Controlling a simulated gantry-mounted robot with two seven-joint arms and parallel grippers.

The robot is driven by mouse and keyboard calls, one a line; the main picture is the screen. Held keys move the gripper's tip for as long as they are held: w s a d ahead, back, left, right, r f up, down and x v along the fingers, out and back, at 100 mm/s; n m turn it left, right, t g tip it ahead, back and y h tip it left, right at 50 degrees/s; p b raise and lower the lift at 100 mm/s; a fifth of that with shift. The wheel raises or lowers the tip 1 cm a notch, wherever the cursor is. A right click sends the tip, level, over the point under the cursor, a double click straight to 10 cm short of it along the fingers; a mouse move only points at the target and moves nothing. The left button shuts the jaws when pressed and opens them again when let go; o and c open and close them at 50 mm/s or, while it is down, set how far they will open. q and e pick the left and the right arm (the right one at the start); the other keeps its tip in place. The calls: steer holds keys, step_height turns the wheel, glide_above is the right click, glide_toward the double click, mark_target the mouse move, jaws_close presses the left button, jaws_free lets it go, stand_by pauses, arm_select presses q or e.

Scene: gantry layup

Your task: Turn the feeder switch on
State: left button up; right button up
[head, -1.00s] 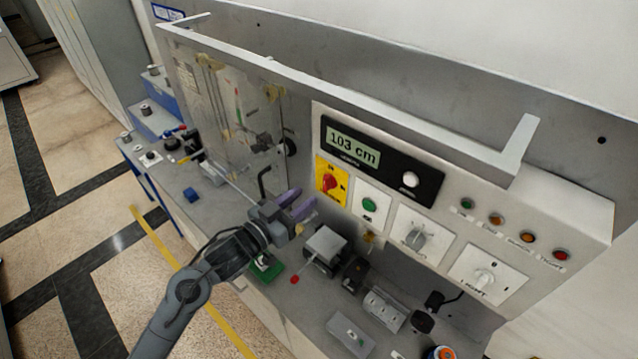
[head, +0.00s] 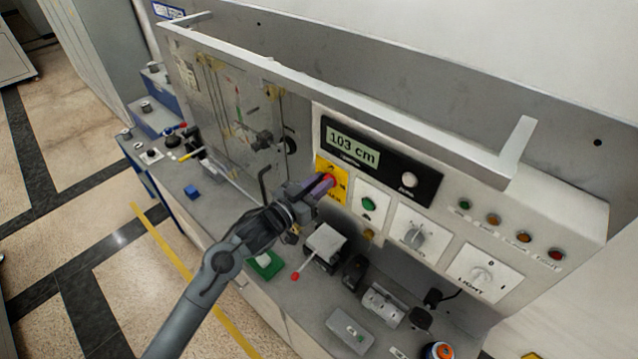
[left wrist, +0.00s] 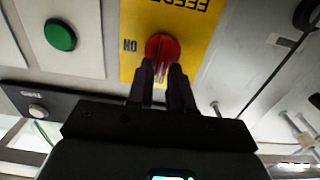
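The feeder switch is a red rotary knob (left wrist: 162,44) on a yellow plate (left wrist: 198,38) in the left wrist view, with "ON" printed beside it. In the head view its yellow plate (head: 341,189) is on the grey control panel, left of the green button. My left gripper (head: 326,183) is at the knob and covers most of it there. In the left wrist view the dark fingertips (left wrist: 161,68) sit close together on either side of the knob's handle and appear shut on it. The handle's exact angle is partly hidden. My right gripper is in neither view.
A green button (head: 369,203), a grey rotary switch (head: 415,236) and a light switch (head: 482,275) are to the right. A "103 cm" display (head: 352,144) is above. A lever with a red tip (head: 295,277) and small boxes stand on the bench below.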

arm_select(q)
jaws_close()
steer(key=shift+m, duration=0.3)
steer(key=m+b, duration=0.4)
steer(key=m, duration=0.1)
steer(key=f+m+b, duration=0.1)
steer(key=m+b, duration=0.3)
steer(key=m, duration=0.2)
steer(key=s+d+m+b, duration=0.1)
steer(key=m+b, duration=0.3)
steer(key=m, duration=0.2)
steer(key=shift+d+f, duration=0.1)
steer(key=shift+f, duration=0.25)
steer(key=shift+m, duration=0.3)
steer(key=shift+o, duration=2)
jaws_free()
